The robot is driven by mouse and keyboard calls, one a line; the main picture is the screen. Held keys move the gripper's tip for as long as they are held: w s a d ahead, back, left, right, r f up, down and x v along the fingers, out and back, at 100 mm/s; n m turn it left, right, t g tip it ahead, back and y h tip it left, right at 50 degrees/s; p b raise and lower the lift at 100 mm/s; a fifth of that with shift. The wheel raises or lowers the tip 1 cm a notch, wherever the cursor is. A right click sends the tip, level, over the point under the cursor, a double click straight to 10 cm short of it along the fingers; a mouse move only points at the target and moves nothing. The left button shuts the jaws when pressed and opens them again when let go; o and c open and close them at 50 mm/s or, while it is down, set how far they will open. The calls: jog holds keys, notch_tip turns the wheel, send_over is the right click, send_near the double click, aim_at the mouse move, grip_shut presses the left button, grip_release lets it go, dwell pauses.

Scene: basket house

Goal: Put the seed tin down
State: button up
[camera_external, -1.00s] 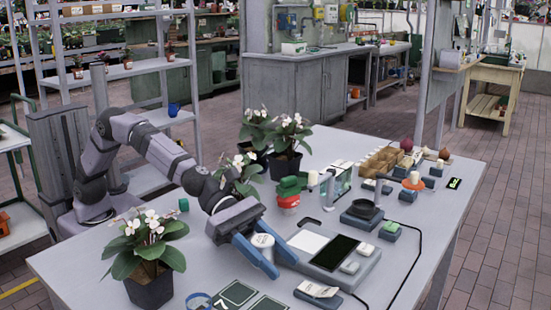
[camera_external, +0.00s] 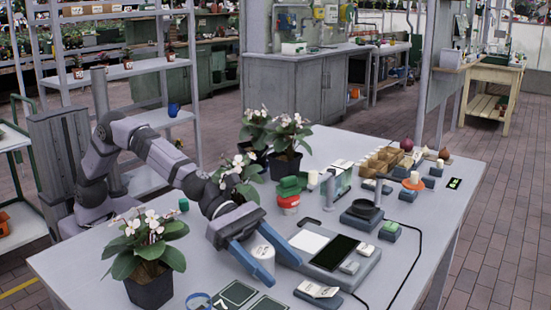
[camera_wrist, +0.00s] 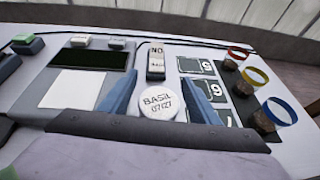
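The seed tin (camera_external: 262,262) is a small white round tin. It stands upright and appears to rest on the grey table (camera_external: 208,270), left of the grey device with the white pad. In the wrist view its lid (camera_wrist: 159,103) faces me and reads "BASIL 07/27". My gripper (camera_external: 284,272) has its two blue fingers spread on either side of the tin, with gaps beside it in the wrist view (camera_wrist: 160,76). It is open and holds nothing. The near finger hides part of the tin in the external view.
The grey device with a white pad (camera_external: 308,241) and dark screen stands right of the tin. Dark number cards (camera_external: 238,293) lie in front. A small label block (camera_external: 317,290) is at the front right. A potted white-flowered plant (camera_external: 150,288) stands at the left.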

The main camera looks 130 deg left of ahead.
jog(key=shift+r, duration=0.1)
jog(key=shift+r+p, duration=0.5)
jog(key=shift+p, duration=0.15)
jog(key=shift+s+r, duration=0.15)
jog(key=v, duration=1.1)
jog(key=shift+s+b, duration=0.35)
jog(key=shift+b, duration=0.05)
